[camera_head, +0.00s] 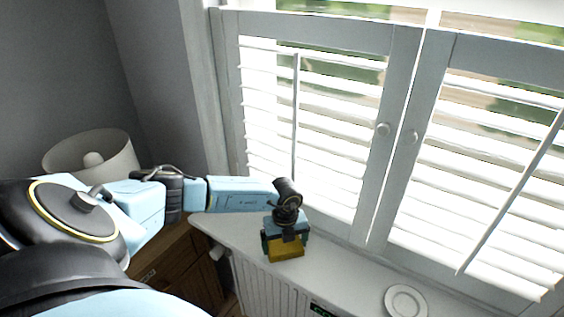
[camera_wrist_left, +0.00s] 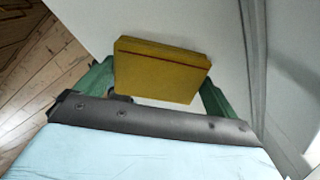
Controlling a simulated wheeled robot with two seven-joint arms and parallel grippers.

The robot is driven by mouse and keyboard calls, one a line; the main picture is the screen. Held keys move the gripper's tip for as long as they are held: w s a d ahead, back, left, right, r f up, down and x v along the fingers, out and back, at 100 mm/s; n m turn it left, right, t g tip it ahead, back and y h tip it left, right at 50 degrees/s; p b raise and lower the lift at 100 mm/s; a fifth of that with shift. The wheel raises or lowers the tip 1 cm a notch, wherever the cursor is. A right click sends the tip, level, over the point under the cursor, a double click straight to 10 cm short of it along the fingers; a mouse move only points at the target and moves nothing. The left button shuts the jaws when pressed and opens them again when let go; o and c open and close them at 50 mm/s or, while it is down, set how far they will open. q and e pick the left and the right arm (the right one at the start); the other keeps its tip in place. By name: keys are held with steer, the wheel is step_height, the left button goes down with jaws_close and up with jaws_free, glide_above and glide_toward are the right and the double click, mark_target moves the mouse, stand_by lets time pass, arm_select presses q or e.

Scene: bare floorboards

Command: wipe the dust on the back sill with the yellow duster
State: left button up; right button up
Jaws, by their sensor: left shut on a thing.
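The yellow duster (camera_head: 286,248) is a small block at the left end of the white sill (camera_head: 340,275) below the shuttered window. My left gripper (camera_head: 285,236) is above it and shut on it. In the left wrist view the duster (camera_wrist_left: 160,72) sits between the two green fingers of the left gripper (camera_wrist_left: 158,88). The duster is at or just above the sill; I cannot tell whether it touches. No dust can be made out on the pale sill. My right gripper is in neither view.
White shutters (camera_head: 340,125) with knobs rise behind the sill. A white round plate-like thing (camera_head: 405,301) lies on the sill at the right. A radiator (camera_head: 265,290) is under the sill. A lampshade (camera_head: 92,155) and wooden cabinet (camera_head: 180,268) stand at the left. The middle of the sill is clear.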

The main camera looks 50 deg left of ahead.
mark_target(303, 262)
arm_select(q)
steer(key=shift+w+d, duration=0.15)
steer(key=shift+d, duration=0.4)
steer(key=shift+w+d, duration=0.15)
steer(key=shift+d, duration=0.35)
steer(key=shift+w+d+f+p, duration=0.1)
steer(key=shift+w+d+p, duration=0.15)
steer(key=shift+d, duration=0.75)
steer(key=shift+w+d+f+p, duration=0.1)
steer(key=shift+d+p, duration=0.1)
steer(key=shift+d, duration=0.8)
steer(key=shift+w+d+r+p, duration=0.15)
steer(key=shift+w+d, duration=0.15)
steer(key=shift+d, duration=0.7)
steer(key=shift+w+d+p, duration=0.15)
steer(key=shift+w+d, duration=0.1)
steer(key=shift+d, duration=0.8)
steer(key=shift+w+d+r+p, duration=0.15)
steer(key=shift+w+d, duration=0.15)
steer(key=shift+d, duration=0.7)
step_height(303, 262, up, 4)
steer(key=p, duration=0.3)
steer(key=shift+a+f, duration=0.1)
step_height(303, 262, up, 2)
steer(key=shift+r+p, duration=0.1)
steer(key=shift+p, duration=0.55)
